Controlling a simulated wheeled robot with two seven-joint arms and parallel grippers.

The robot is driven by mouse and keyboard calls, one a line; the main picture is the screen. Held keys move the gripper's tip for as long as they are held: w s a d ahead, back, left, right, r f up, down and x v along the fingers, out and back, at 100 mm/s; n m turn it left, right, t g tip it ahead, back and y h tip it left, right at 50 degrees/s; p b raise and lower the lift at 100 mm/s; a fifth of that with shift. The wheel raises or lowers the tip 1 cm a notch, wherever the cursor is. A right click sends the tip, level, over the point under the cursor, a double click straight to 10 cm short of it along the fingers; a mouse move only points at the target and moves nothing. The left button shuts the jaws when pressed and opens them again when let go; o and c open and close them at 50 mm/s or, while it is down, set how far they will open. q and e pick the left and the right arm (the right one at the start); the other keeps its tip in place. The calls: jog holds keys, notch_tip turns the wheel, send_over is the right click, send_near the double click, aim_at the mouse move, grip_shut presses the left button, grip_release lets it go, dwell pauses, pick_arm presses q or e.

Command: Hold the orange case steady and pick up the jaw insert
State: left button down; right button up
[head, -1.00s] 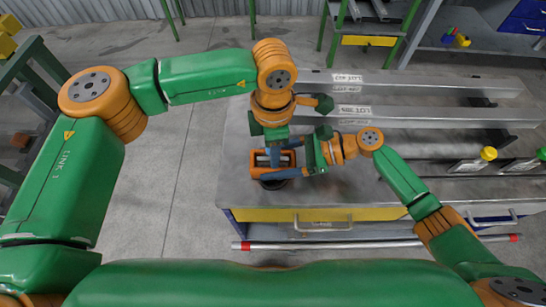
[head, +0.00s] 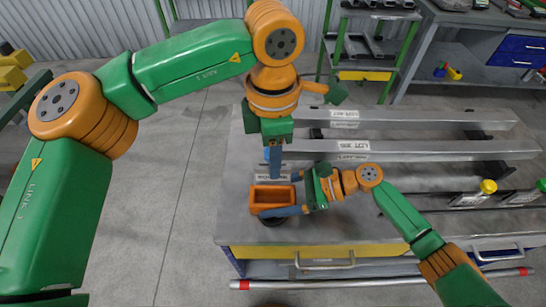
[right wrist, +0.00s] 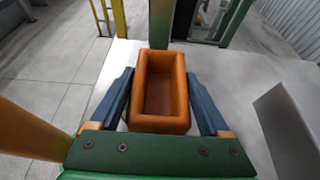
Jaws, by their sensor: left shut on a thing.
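The orange case (head: 271,196) is an open-topped box on the grey table, near its left front. In the right wrist view the case (right wrist: 160,88) looks empty inside. My left gripper (head: 275,168) points down above the case's far side, clear of it. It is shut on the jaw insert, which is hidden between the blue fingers. My right gripper (head: 285,198) reaches in from the right, with one finger on each side of the case. In the right wrist view its fingers (right wrist: 162,85) are open, with a thin gap beside the case's left wall.
A dark round base shows under the case. Long grey metal bars (head: 400,149) with labels lie across the back of the table (head: 238,215). A yellow-topped object (head: 488,187) stands at the right. The table's left strip is clear.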

jog(key=shift+o, duration=1)
jog(key=v, duration=1.2)
